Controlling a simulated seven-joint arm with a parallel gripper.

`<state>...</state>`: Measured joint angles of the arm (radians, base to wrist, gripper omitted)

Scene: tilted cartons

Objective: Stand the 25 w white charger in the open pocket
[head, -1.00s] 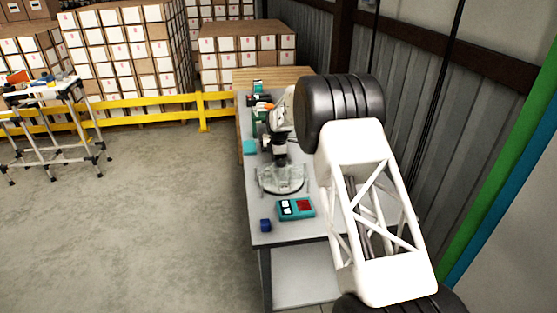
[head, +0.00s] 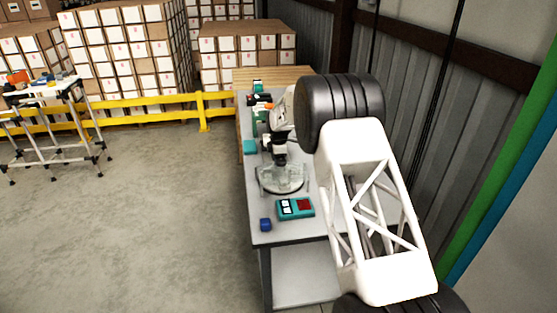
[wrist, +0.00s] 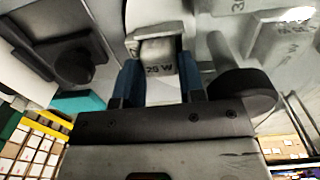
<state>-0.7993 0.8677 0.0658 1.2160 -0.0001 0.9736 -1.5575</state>
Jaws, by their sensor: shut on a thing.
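The white charger (wrist: 159,60) shows in the wrist view with "25 W" on its face. My gripper (wrist: 158,75) is shut on it, with one blue finger on each side. A pale block-like shape (wrist: 160,14) lies just beyond the charger; whether they touch, I cannot tell. More pale shapes with partly readable labels (wrist: 292,30) are at the upper right. In the head view my gripper (head: 280,158) is low over a pale, see-through-looking holder (head: 283,180) on the bench. The charger and the open pocket cannot be made out there.
On the grey bench (head: 258,203), a teal box (head: 295,208) with white and red parts and a blue block (head: 265,225) lie nearer than the holder. Another teal block (head: 249,147) is at the left edge. Several items stand at the far end. A corrugated wall (head: 425,130) runs along the right.

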